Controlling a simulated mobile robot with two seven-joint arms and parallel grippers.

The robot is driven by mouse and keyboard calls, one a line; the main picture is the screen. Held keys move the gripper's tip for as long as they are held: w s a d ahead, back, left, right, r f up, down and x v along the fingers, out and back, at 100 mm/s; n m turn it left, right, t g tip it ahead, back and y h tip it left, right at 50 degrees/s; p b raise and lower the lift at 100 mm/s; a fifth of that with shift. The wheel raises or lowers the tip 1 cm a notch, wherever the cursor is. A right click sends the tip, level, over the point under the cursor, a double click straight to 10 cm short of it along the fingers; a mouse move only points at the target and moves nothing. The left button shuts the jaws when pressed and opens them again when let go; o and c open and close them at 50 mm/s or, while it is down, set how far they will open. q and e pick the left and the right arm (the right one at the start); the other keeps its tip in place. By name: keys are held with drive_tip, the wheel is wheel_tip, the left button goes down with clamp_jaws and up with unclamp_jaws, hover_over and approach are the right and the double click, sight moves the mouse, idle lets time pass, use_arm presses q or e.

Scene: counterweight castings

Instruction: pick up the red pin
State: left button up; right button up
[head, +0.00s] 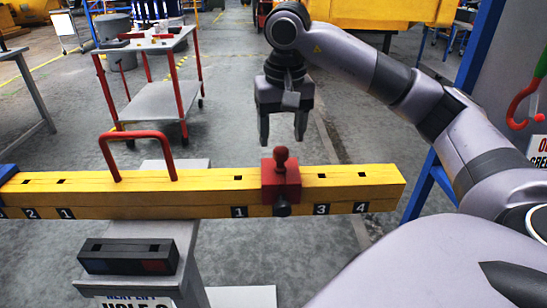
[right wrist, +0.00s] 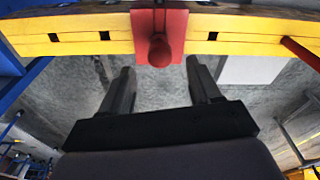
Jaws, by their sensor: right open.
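The red pin (head: 281,157) has a rounded knob and stands upright from a red block (head: 270,185) on the yellow beam (head: 225,188). The block sits between the labels 1 and 3 and hides the one between them. A dark knob sticks out of its front. My right gripper (head: 282,138) is open and empty, its fingers pointing down above the pin in the head view. In the right wrist view the pin's knob (right wrist: 160,50) shows beyond the fingertips, centred between the two fingers (right wrist: 160,70), and looks apart from them. My left gripper is not in view.
A red arched handle (head: 137,136) rises from the beam left of the block. A black slotted box (head: 127,256) sits on a grey stand (head: 182,245) in front. A red-legged cart (head: 155,101) stands behind. A blue post rises at the right.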

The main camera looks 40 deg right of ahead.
drive_tip(key=shift+w+d+f, duration=0.1)
drive_tip(key=shift+w+f, duration=0.05)
drive_tip(key=shift+f, duration=3.05)
clamp_jaws()
drive_tip(key=shift+r, duration=0.1)
wheel_tip(320, 180, up, 9)
drive_tip(key=shift+w+r+p, duration=0.1)
drive_tip(key=shift+p, duration=0.3)
wheel_tip(320, 180, up, 10)
drive_tip(key=r+p, duration=0.1)
drive_tip(key=p, duration=0.4)
wheel_tip(320, 180, up, 8)
drive_tip(key=r+p, duration=0.1)
drive_tip(key=p, duration=0.2)
hover_over(281, 148)
drive_tip(key=shift+w+f, duration=0.15)
drive_tip(key=shift+f, duration=0.1)
